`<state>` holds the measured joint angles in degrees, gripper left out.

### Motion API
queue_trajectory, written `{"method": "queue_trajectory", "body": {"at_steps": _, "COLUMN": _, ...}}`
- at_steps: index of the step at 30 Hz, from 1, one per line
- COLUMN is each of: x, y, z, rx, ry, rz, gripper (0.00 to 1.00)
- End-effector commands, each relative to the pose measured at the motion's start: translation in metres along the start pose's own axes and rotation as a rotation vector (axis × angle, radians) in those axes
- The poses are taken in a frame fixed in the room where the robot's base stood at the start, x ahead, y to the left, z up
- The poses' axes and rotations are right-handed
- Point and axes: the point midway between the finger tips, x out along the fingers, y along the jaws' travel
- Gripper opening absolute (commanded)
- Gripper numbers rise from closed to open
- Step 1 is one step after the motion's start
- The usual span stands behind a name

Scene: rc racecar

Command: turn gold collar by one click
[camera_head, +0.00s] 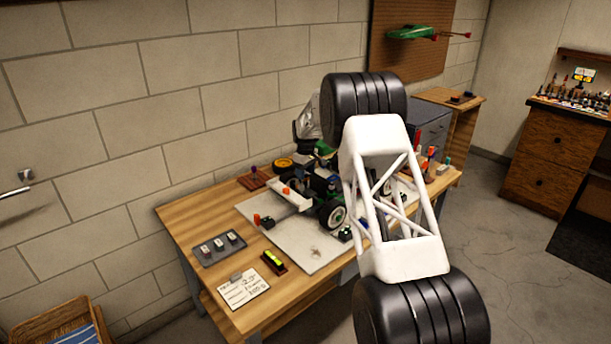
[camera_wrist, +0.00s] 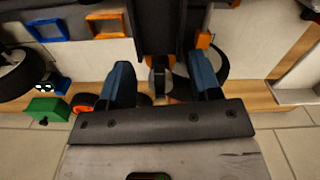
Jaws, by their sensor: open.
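I cannot make out the gold collar for certain in either view. In the head view, the racecar (camera_head: 332,214), with green and dark parts, black tyres and a white wing, stands on a pale board on the workbench. My white arm covers its right side and hides my gripper there. In the wrist view, my gripper (camera_wrist: 159,82) has its two blue fingers spread wide, with nothing clamped. A grey rounded part (camera_wrist: 160,76) shows in the gap between the fingers, below a dark upright part. I cannot tell whether the fingers touch anything.
The workbench (camera_head: 180,212) carries a dark tray (camera_head: 219,249), a level with a yellow-green vial (camera_head: 274,262), a written card (camera_head: 244,290) and a yellow ring-shaped thing (camera_head: 283,163). A block wall stands behind. In the wrist view, a green box (camera_wrist: 47,108) and a black wheel lie left.

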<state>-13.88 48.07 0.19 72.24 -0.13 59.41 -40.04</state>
Motion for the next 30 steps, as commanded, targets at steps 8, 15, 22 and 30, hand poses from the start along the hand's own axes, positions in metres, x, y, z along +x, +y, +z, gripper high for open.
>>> {"method": "queue_trajectory", "body": {"at_steps": 8, "x": -0.035, "y": 0.0, "z": 0.0, "rx": 0.0, "ry": 0.001, "rz": 0.0, "gripper": 0.57}}
{"method": "queue_trajectory", "body": {"at_steps": 15, "x": -0.059, "y": 0.0, "z": 0.0, "rx": 0.0, "ry": 0.0, "rz": 0.0, "gripper": 0.57}}
{"method": "queue_trajectory", "body": {"at_steps": 22, "x": -0.064, "y": 0.0, "z": 0.0, "rx": 0.0, "ry": -0.001, "rz": -0.001, "gripper": 0.57}}
{"method": "queue_trajectory", "body": {"at_steps": 30, "x": -0.065, "y": 0.0, "z": 0.0, "rx": 0.0, "ry": 0.0, "rz": 0.0, "gripper": 0.57}}
